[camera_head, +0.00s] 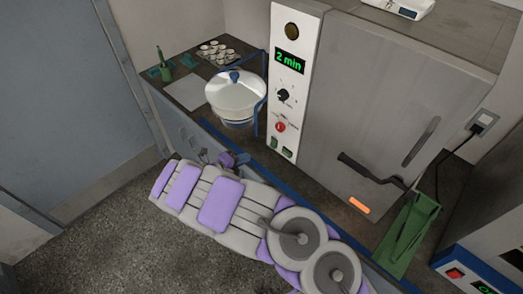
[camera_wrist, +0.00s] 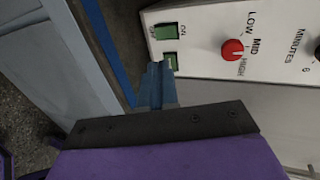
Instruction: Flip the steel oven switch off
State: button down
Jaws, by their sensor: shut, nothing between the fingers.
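The steel oven (camera_head: 370,110) stands at the right with a white control panel (camera_head: 298,60) on its left side. Its display (camera_head: 290,60) reads "2 min" in green. Two green rocker switches (camera_head: 281,148) sit at the bottom of the panel. In the wrist view, the upper switch (camera_wrist: 166,31) has ON/OFF lettering beside it, and the lower switch (camera_wrist: 170,61) is partly covered by my fingertips. My gripper (camera_wrist: 157,75) is shut and empty, its blue fingers right at the lower switch; contact cannot be told. In the head view my gripper (camera_head: 241,158) is left of the panel, low down.
A red knob (camera_wrist: 232,50) and a black knob (camera_head: 283,95) are on the panel. A lidded pot or sieve (camera_head: 236,95) stands left of the oven, with a tray of small cups (camera_head: 216,52) behind it.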

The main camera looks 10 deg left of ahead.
aim_at(272, 145)
jog(key=b+x, duration=0.3)
jog(key=x, duration=0.9)
jog(key=shift+w+f+b, duration=0.15)
jog(key=shift+f+b, duration=0.05)
jog(key=shift+b, duration=0.2)
jog(key=shift+w+d+f, duration=0.15)
jog(key=shift+w+d, duration=0.2)
jog(key=shift+w, duration=0.25)
jog(key=shift+d+f+b, duration=0.15)
jog(key=shift+b, duration=0.2)
jog(key=shift+r, duration=0.2)
jog(key=shift+w+r+t+p, duration=0.15)
jog(key=shift+r+t+p, duration=0.15)
jog(key=shift+r+p, duration=0.5)
jog(key=shift+r, duration=0.1)
